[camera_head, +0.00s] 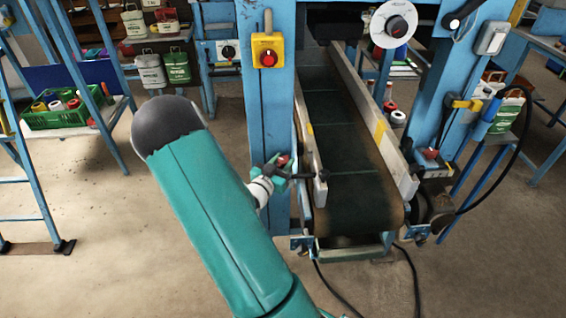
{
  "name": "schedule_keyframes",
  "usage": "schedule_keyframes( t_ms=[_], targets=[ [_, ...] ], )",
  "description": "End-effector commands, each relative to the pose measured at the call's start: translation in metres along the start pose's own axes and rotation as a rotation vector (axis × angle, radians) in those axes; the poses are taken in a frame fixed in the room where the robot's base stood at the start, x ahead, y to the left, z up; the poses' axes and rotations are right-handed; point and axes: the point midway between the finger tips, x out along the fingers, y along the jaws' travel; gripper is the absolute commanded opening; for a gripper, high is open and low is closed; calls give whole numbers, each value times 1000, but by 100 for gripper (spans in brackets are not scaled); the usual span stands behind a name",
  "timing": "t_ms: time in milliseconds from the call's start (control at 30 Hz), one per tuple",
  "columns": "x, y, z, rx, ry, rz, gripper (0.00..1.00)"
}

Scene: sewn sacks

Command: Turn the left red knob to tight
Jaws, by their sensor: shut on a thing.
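The left red knob (283,160) is small in the head view, low on the front blue post to the left of the conveyor. My gripper (279,173) is at this knob, at the end of my teal arm, and is shut on it. The fingers and wrist hide part of the knob, so its turned angle cannot be read. A second red knob (431,153) sits on the conveyor's right side, clear of my gripper.
The conveyor belt (345,150) runs between pale side rails (370,110). A yellow box with a red button (267,50) is above on the post. A round white dial (393,24) is at the top. Cables lie on the floor; open floor is at left.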

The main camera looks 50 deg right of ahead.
Motion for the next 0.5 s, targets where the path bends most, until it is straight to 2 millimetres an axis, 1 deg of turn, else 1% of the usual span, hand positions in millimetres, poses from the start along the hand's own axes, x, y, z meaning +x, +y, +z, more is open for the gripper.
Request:
schedule_keyframes(
  t_ms=[67,500],
  targets=[
    [-1,-3,0,3,1,70,12],
    [1,-4,0,3,2,492,12]
  ],
)
